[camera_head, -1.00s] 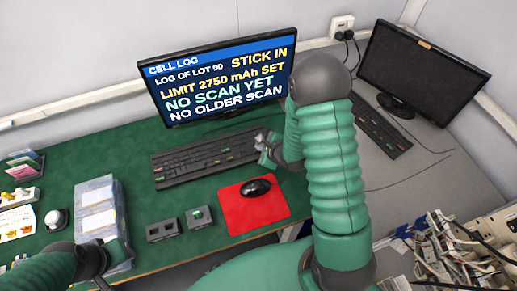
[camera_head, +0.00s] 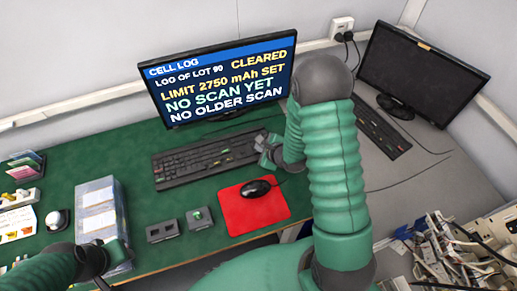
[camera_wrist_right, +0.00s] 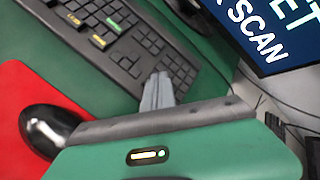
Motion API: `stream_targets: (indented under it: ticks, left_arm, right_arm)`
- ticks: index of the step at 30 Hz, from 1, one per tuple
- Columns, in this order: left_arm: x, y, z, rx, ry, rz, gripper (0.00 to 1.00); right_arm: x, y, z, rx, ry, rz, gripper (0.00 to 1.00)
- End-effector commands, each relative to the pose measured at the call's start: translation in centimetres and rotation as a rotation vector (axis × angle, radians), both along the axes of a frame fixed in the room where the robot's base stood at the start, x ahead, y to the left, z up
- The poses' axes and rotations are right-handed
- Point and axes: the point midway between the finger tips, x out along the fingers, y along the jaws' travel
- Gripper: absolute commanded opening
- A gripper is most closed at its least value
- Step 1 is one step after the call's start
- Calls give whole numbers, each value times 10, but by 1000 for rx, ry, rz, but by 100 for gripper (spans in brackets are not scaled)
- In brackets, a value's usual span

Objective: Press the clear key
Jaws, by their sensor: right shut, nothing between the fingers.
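The black keyboard (camera_head: 205,160) lies on the green mat in front of the lit monitor (camera_head: 222,78). The screen reads CLEARED at top right, above LIMIT 2750 mAh SET, NO SCAN YET and NO OLDER SCAN. My right gripper (camera_head: 264,152) is shut and empty at the keyboard's right end. In the right wrist view its fingertips (camera_wrist_right: 157,88) are over the keys at that end; whether they touch a key I cannot tell. Several yellow and green keys (camera_wrist_right: 98,42) show there, labels too small to read. My left gripper (camera_head: 100,260) is at lower left, its jaws unclear.
A black mouse (camera_head: 255,188) rests on a red pad (camera_head: 240,216) in front of the keyboard. Two small grey boxes (camera_head: 162,231) and a stack of clear-wrapped trays (camera_head: 97,205) stand left of it. A dark second monitor (camera_head: 420,72) and keyboard (camera_head: 378,132) are at right.

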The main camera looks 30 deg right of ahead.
Motion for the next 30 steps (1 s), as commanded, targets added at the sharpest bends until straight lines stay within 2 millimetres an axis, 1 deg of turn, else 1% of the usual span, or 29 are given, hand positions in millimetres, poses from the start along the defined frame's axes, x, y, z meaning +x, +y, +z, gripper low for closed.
stream_targets:
  ticks: [1,3,13,15,30]
  left_arm:
    - [0,0,7,0,0,0,36]
    - [0,0,11,0,0,0,36]
    - [0,0,10,0,0,0,36]
    - [0,0,13,0,0,0,36]
    - [0,0,61,0,0,0,36]
  right_arm:
    - [0,0,7,1,0,-1,0]
    - [0,0,10,0,-1,-1,0]
    - [0,0,10,0,-1,-1,0]
    - [0,0,12,0,-1,-1,0]
    - [0,-1,61,0,-1,-1,0]
